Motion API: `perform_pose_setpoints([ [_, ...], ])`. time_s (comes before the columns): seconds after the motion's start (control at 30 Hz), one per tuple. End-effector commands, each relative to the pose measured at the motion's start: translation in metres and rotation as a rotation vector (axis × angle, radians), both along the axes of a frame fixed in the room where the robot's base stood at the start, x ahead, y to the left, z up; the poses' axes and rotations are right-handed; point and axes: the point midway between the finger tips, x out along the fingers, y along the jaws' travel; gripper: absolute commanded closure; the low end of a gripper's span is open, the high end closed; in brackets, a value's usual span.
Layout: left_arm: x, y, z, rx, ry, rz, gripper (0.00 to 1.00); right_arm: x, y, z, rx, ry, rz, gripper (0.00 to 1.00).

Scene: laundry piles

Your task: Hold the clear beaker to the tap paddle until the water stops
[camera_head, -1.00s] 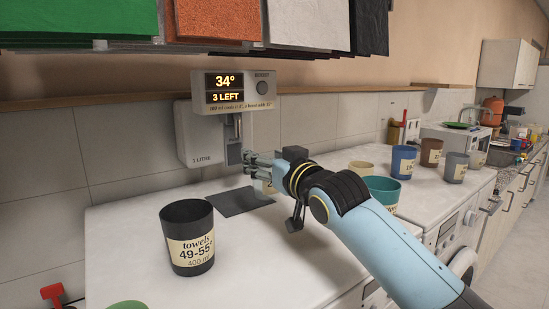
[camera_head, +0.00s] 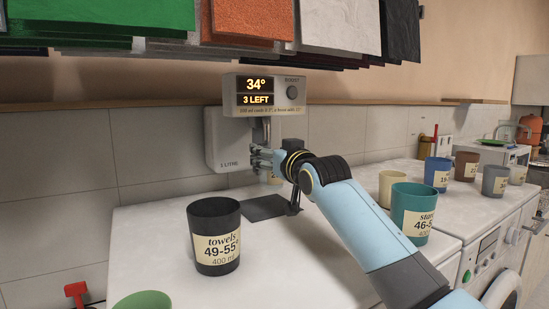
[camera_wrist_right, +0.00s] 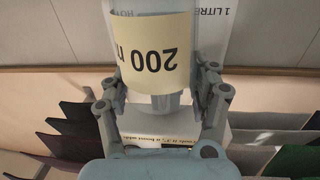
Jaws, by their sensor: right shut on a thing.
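The clear beaker (camera_wrist_right: 160,98) carries a cream label reading 200, seen upside down in the right wrist view. My right gripper (camera_wrist_right: 160,84) is shut on it, one finger on each side. In the head view my right gripper (camera_head: 262,158) is just below and in front of the tap (camera_head: 262,130) on the wall dispenser, above the dark mat. The beaker is mostly hidden there behind the fingers, with a bit of label showing. I cannot tell whether it touches the paddle. The display (camera_head: 256,90) reads 34° and 3 LEFT. My left gripper is not in view.
A black towels cup (camera_head: 214,237) stands on the white counter in front. A dark mat (camera_head: 266,208) lies under the tap. A teal cup (camera_head: 412,212) and a cream cup (camera_head: 391,189) stand right of my arm. Folded cloths hang above. A green item (camera_head: 143,301) is at the front edge.

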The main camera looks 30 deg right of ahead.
Motion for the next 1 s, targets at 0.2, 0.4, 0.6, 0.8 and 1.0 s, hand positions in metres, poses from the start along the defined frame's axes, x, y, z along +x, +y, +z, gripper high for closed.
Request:
perform_pose_setpoints([
  [0.2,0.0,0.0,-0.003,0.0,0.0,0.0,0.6,0.007,0.001,0.0,0.001,-0.001,0.0,0.7],
  [0.4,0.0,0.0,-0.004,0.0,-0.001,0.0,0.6,0.013,0.001,0.0,0.001,-0.002,0.0,0.7],
  [0.6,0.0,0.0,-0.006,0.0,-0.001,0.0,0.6,0.019,0.002,0.001,0.0,-0.002,0.0,0.7],
  [0.8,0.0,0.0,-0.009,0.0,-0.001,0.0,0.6,0.025,0.002,0.0,0.0,-0.002,0.0,0.7],
  [1.0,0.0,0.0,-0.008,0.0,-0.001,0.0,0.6,0.024,0.002,0.001,0.0,-0.002,0.0,0.7],
])
